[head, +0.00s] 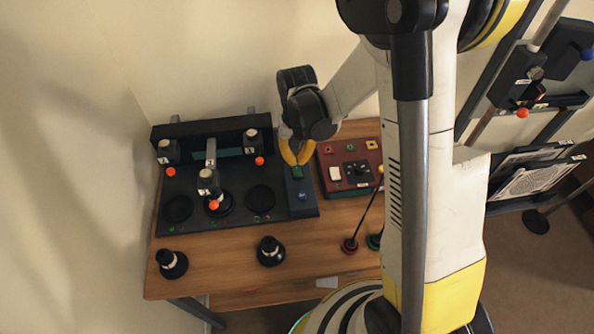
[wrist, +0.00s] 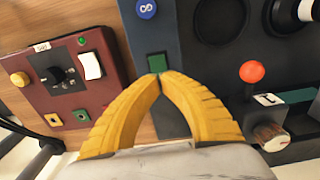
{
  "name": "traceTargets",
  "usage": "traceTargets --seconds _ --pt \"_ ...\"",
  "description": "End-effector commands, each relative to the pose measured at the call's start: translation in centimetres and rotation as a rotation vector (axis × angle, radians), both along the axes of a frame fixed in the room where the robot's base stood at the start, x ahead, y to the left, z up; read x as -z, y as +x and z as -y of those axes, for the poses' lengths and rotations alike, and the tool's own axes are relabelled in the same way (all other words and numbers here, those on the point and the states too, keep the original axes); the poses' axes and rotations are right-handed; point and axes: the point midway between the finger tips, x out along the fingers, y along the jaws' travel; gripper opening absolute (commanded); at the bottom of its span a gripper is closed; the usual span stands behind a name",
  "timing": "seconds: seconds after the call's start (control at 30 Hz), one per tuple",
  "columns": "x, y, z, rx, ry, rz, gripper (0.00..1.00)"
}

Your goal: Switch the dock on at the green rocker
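The green rocker (head: 298,172) sits on a dark blue-grey strip at the right end of the dock (head: 236,221). In the wrist view the green rocker (wrist: 156,62) shows just beyond my fingertips. My gripper (head: 297,162) has yellow fingers that point down at the rocker. In the wrist view my gripper's fingertips (wrist: 160,76) meet, with nothing between them. They partly overlap the rocker's near edge in the picture; I cannot tell whether they touch it. Which way the rocker is tipped is not clear.
A blue round button (wrist: 147,9) is on the same strip. A red panel (head: 348,165) with a white switch and black knob stands to the right. Orange-tipped clamps (head: 208,184) stand on the dock. Black lens parts (head: 270,251) stand on the wooden table's front.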

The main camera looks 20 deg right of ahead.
Motion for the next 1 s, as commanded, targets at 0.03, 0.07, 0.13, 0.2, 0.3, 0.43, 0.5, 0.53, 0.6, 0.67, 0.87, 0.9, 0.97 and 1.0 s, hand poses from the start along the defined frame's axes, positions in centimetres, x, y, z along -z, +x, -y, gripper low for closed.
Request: traceTargets --seconds 0.03,0.07,0.13,0.2,0.3,0.43,0.5,0.53,0.6,0.67,0.87,0.9,0.97,1.0 --pt "0.1 0.0 0.0 0.0 0.0 0.0 0.0" --pt "0.2 0.0 0.0 0.0 0.0 0.0 0.0" --pt "0.3 0.0 0.0 0.0 0.0 0.0 0.0" --pt "0.4 0.0 0.0 0.0 0.0 0.0 0.0" --pt "0.6 0.0 0.0 0.0 0.0 0.0 0.0" --pt "0.7 0.0 0.0 0.0 0.0 0.0 0.0" --pt "0.8 0.0 0.0 0.0 0.0 0.0 0.0" --pt "0.9 0.0 0.0 0.0 0.0 0.0 0.0" --pt "1.0 0.0 0.0 0.0 0.0 0.0 0.0" --pt "1.1 0.0 0.0 0.0 0.0 0.0 0.0" --pt "1.4 0.0 0.0 0.0 0.0 0.0 0.0" --pt "1.4 0.0 0.0 0.0 0.0 0.0 0.0" --pt "1.5 0.0 0.0 0.0 0.0 0.0 0.0" --pt "1.6 0.0 0.0 0.0 0.0 0.0 0.0"
